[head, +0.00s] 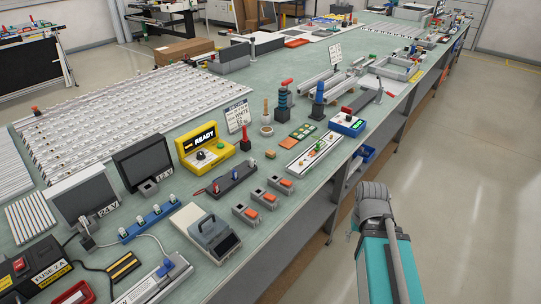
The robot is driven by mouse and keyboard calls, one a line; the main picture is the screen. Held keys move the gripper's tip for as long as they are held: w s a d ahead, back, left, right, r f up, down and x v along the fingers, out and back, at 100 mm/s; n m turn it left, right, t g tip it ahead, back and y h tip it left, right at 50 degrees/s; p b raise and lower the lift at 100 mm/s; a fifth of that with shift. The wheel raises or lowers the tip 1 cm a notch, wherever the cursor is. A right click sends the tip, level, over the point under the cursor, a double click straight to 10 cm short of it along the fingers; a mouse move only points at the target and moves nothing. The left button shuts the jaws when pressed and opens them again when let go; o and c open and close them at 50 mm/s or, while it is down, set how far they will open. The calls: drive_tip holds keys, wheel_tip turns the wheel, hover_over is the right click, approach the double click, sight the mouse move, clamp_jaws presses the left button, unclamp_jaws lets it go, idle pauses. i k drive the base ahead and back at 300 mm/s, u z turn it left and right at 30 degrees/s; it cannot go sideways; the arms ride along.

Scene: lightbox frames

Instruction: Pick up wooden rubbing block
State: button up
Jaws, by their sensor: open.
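I cannot pick out a wooden rubbing block with certainty among the many small items on the long green-topped bench (262,229). A small tan upright piece (265,107) stands above a pale round cup (267,130) near the middle of the bench; it is too small to tell what it is. My teal and grey arm shows at the lower right, beside the bench and over the floor. My gripper's fingers are not visible.
A yellow READY box (205,146), a grey-blue handled device (214,239) and orange-topped grey blocks (263,198) crowd the near bench. White ribbed strips (120,115) cover the far-left part. The floor (470,170) at the right is clear.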

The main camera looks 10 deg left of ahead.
sight(269, 154)
drive_tip(key=u, duration=0.05)
drive_tip(key=i, duration=0.9)
drive_tip(key=z, duration=0.05)
